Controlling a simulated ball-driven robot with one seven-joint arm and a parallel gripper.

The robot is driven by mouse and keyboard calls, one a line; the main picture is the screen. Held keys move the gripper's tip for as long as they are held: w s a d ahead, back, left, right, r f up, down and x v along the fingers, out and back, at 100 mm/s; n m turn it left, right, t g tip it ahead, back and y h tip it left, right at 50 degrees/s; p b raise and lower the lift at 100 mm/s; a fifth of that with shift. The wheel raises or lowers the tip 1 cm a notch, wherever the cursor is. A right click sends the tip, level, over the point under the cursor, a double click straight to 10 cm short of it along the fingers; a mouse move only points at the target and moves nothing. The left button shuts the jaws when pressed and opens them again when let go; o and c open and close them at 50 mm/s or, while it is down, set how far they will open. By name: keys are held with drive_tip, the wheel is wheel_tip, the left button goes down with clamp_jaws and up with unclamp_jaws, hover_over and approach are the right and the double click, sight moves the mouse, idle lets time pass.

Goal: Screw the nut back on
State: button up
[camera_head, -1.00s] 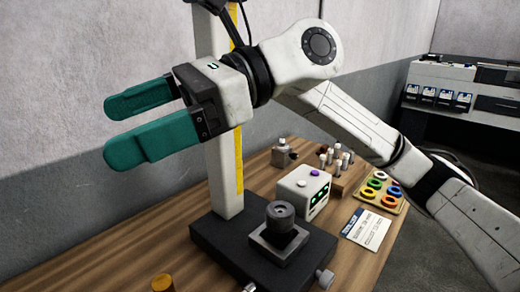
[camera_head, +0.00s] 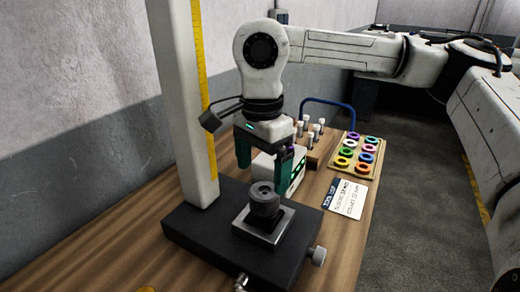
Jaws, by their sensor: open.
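A dark grey round piece (camera_head: 264,200), with a small recess in its top, sits upright on a square metal block (camera_head: 262,228) on the black base (camera_head: 205,232). I cannot tell whether this round piece is the nut or the part that takes it; no separate nut is clearly visible. My gripper (camera_head: 264,178) points down with its two green fingers apart. In the picture the fingers come down behind and above the round piece. The right finger passes just to its right, and contact cannot be told. Nothing shows held between the fingers.
A white column (camera_head: 180,100) with a yellow scale rises from the base's left. A white box (camera_head: 263,168) stands behind the gripper. A tray of coloured rings (camera_head: 345,152), a white card (camera_head: 346,196) and a rack of white-topped pegs lie to the right. The wooden table's front left (camera_head: 100,250) is mostly clear.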

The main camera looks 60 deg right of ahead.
sight(262, 196)
wheel_tip(262, 196, down, 7)
drive_tip(key=shift+r, duration=0.2)
idle(0.3)
drive_tip(key=c, duration=1.1)
drive_tip(key=shift+f+m+b, duration=0.2)
drive_tip(key=shift+m+b, duration=0.2)
drive_tip(key=shift+m, duration=0.2)
drive_tip(key=shift+c, duration=0.2)
drive_tip(key=m+b, duration=0.3)
drive_tip(key=m, duration=0.3)
drive_tip(key=shift+b, duration=0.3)
drive_tip(key=shift+s+r+m+b, duration=0.15)
drive_tip(key=shift+m+b, duration=0.15)
drive_tip(key=shift+m, duration=0.7)
